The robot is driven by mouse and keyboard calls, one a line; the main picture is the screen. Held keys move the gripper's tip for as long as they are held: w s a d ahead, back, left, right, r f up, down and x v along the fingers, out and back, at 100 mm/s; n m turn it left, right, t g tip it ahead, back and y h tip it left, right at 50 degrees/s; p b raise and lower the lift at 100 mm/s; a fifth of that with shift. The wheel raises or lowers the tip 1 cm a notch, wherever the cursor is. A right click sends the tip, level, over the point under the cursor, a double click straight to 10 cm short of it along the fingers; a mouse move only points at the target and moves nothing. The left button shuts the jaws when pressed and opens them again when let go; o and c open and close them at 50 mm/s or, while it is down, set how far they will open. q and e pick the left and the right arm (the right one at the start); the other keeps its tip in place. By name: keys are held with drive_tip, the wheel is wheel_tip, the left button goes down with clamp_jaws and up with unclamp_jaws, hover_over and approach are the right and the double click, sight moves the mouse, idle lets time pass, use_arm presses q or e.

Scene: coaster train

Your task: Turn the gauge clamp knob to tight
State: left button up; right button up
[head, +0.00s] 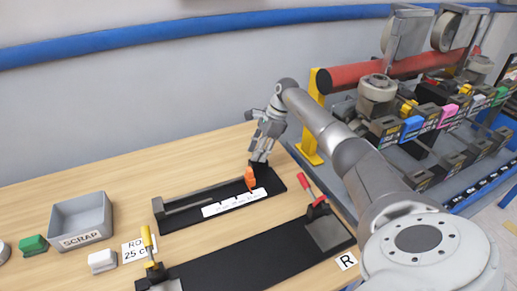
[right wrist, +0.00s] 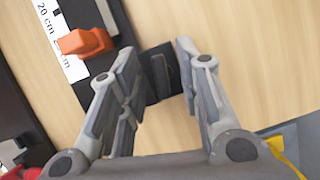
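The length gauge is a black base (head: 218,220) on the table with a grey bar, a white scale strip (head: 234,203) and an orange stop (head: 250,178). The orange stop also shows in the right wrist view (right wrist: 85,42). A dark upright knob (right wrist: 162,72) stands at the gauge's end in the right wrist view. My right gripper (head: 262,155) is over that end; its fingers (right wrist: 156,52) are spread, one on each side of the knob. Contact cannot be told. In the head view the gripper mostly hides the knob. My left gripper is not in view.
A grey scrap bin (head: 80,222), a green block (head: 33,244) and a white block (head: 102,261) are at left. A black fixture (head: 250,262) with a yellow-handled clamp (head: 148,240) and a red-handled clamp (head: 308,190) lies in front. A machine with a red roller (head: 400,66) stands right.

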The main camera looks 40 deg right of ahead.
clamp_jaws()
